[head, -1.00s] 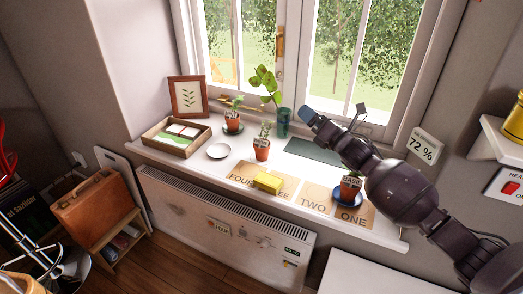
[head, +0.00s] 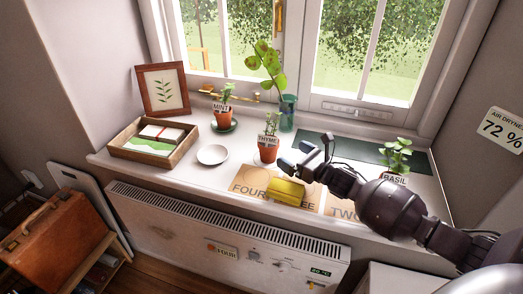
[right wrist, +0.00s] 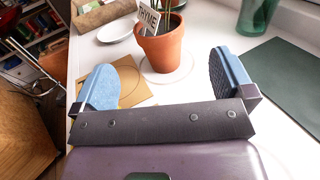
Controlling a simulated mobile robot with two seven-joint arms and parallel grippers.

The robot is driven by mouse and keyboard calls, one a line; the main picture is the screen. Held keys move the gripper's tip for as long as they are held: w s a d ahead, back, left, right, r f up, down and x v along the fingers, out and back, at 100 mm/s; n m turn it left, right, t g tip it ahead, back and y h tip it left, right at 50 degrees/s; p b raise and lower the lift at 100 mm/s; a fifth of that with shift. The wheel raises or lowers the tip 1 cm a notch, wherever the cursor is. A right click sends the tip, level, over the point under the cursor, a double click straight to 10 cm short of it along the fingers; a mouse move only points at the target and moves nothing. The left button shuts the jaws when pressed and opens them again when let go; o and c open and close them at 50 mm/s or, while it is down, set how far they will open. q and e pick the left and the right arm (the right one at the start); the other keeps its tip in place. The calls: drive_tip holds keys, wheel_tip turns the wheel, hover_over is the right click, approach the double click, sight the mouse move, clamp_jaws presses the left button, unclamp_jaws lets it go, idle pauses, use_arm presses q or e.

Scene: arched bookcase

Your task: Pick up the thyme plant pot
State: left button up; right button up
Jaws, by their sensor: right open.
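The thyme pot (head: 267,151) is a small terracotta pot with a green plant and a white THYME label, upright on the windowsill. In the right wrist view the thyme pot (right wrist: 161,48) stands beyond and between my open fingertips, on a pale round disc. My right gripper (head: 302,157) is just right of the pot in the head view, open and empty, with a gap to it. Its two blue-padded fingers also show in the right wrist view (right wrist: 165,80). My left gripper is not in view.
A yellow block (head: 287,190) lies on the sill in front of the pot. A mint pot (head: 223,119), a white saucer (head: 212,154) and a glass vase (head: 288,113) stand nearby. A basil pot is partly behind my arm, its plant (head: 397,157) showing.

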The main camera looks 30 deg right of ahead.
sight(268, 142)
drive_tip(key=x, duration=0.4)
drive_tip(key=shift+w+b, duration=0.15)
drive_tip(key=shift+b, duration=0.25)
drive_tip(key=shift+w+a, duration=0.25)
drive_tip(key=shift+w, duration=0.35)
drive_tip(key=x, duration=0.2)
drive_tip(key=f+b+x, duration=0.1)
drive_tip(key=x, duration=0.1)
drive_tip(key=shift+s+a, duration=0.1)
drive_tip(key=shift+w+a+r+b, duration=0.1)
drive_tip(key=shift+w+r+b, duration=0.2)
drive_tip(key=shift+w, duration=0.15)
drive_tip(key=shift+c, duration=0.3)
drive_tip(key=c, duration=1)
